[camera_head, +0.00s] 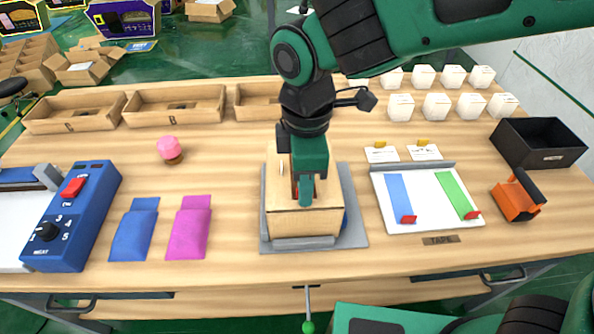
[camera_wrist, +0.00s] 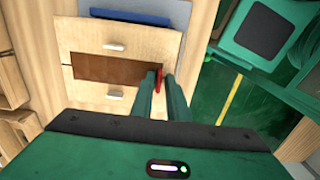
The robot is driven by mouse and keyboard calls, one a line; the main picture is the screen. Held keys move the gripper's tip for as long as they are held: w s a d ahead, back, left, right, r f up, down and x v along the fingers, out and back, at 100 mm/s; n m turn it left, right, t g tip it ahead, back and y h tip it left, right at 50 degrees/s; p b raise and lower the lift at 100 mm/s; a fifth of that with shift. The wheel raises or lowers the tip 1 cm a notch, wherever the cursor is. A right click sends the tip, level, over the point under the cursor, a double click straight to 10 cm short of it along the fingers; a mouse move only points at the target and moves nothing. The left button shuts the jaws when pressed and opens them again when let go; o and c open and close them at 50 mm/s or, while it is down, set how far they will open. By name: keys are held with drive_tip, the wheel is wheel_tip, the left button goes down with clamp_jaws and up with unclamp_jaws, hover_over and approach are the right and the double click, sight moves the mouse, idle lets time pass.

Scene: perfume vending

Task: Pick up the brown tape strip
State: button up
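The brown tape strip (camera_wrist: 112,68) lies across the middle of the box top in the wrist view, along the seam between two flaps. Its red end tab (camera_wrist: 159,79) sits between the fingertips of my gripper (camera_wrist: 161,78). The fingers are close together and look shut on this tab. In the head view my gripper (camera_head: 305,188) points down over the light wooden box (camera_head: 303,224) and hides most of its top. I cannot tell whether the strip touches the box top along its whole length.
The box stands on a grey fixture (camera_head: 352,232). To its right, a white tape board (camera_head: 427,205) holds a blue strip (camera_head: 399,192) and a green strip (camera_head: 455,190). An orange and black dispenser (camera_head: 517,198), a blue heat machine (camera_head: 75,220) and two pouches (camera_head: 135,232) are nearby.

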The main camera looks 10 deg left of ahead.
clamp_jaws()
drive_tip(key=shift+r, duration=0.6)
drive_tip(key=r, duration=0.3)
drive_tip(key=shift+s+a+r, duration=0.3)
drive_tip(key=shift+s+a, duration=0.05)
drive_tip(key=shift+s, duration=0.05)
drive_tip(key=s+a+r, duration=0.6)
drive_tip(key=s+r, duration=0.2)
drive_tip(key=r, duration=0.3)
drive_tip(key=shift+a, duration=0.35)
drive_tip(key=shift+s+r, duration=0.1)
